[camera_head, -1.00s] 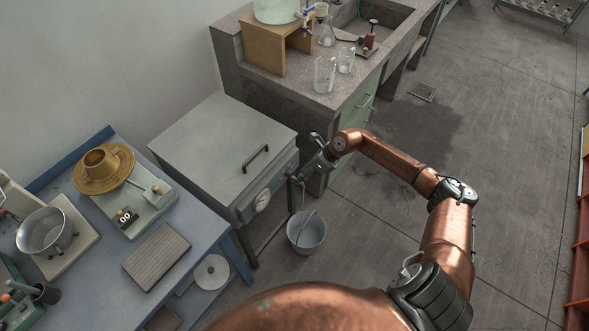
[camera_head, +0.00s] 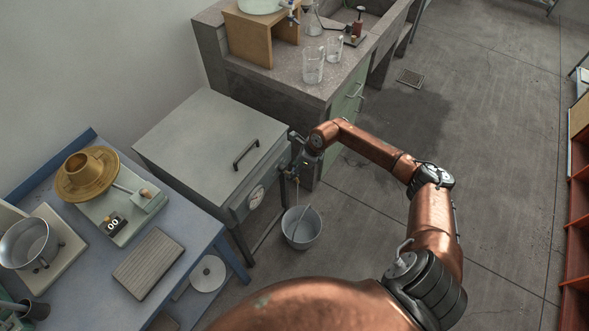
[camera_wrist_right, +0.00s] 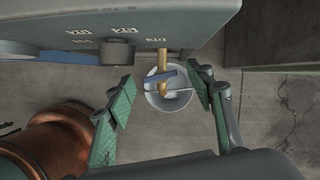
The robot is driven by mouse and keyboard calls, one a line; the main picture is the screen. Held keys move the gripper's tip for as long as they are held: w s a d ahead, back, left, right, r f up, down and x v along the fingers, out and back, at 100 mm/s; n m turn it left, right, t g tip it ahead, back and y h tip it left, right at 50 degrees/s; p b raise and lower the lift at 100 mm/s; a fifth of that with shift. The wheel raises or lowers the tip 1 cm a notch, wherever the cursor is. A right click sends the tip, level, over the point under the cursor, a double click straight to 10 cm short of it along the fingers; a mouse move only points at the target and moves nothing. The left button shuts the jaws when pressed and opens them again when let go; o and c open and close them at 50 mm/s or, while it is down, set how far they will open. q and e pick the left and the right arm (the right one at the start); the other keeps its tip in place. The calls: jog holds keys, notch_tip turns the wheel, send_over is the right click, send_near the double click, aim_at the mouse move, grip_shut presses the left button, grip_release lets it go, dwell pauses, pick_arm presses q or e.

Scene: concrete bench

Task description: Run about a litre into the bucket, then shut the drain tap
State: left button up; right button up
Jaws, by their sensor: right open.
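The drain tap is a brass spout (camera_wrist_right: 162,60) with a blue lever (camera_wrist_right: 166,76) lying crosswise to it, low on the front of the grey lidded tank (camera_head: 205,135). The pale grey bucket (camera_head: 301,236) stands on the floor below; it also shows under the spout in the right wrist view (camera_wrist_right: 182,103). A thin pale line runs between tap and bucket in the head view; I cannot tell whether it is water. My right gripper (camera_wrist_right: 164,92) is open, its green pads apart on either side of the lever. It shows at the tank front (camera_head: 297,150). My left gripper is out of view.
A dial (camera_head: 257,197) and a dark knob (camera_wrist_right: 116,52) sit on the tank front. A blue bench (camera_head: 205,228) with instruments is at left. The concrete bench (camera_head: 290,80) with glass beakers stands behind.

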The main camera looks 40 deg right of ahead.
jog(key=shift+c, duration=0.6)
jog(key=c, duration=1)
jog(key=shift+s+r+m+p, duration=0.1)
jog(key=shift+r+m+p, duration=0.2)
jog(key=shift+p, duration=0.25)
jog(key=shift+c, duration=0.2)
jog(key=shift+a+r+m+t+h+p, duration=0.1)
jog(key=shift+m+t+h+p, duration=0.25)
jog(key=shift+m+p, duration=0.55)
jog(key=shift+f+m+h+p, duration=0.3)
jog(key=shift+m+p, duration=0.1)
jog(key=shift+p, duration=0.25)
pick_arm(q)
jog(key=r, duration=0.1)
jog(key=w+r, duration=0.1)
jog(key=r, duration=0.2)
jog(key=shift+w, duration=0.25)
pick_arm(e)
jog(key=o, duration=1.2)
jog(key=shift+c, duration=0.2)
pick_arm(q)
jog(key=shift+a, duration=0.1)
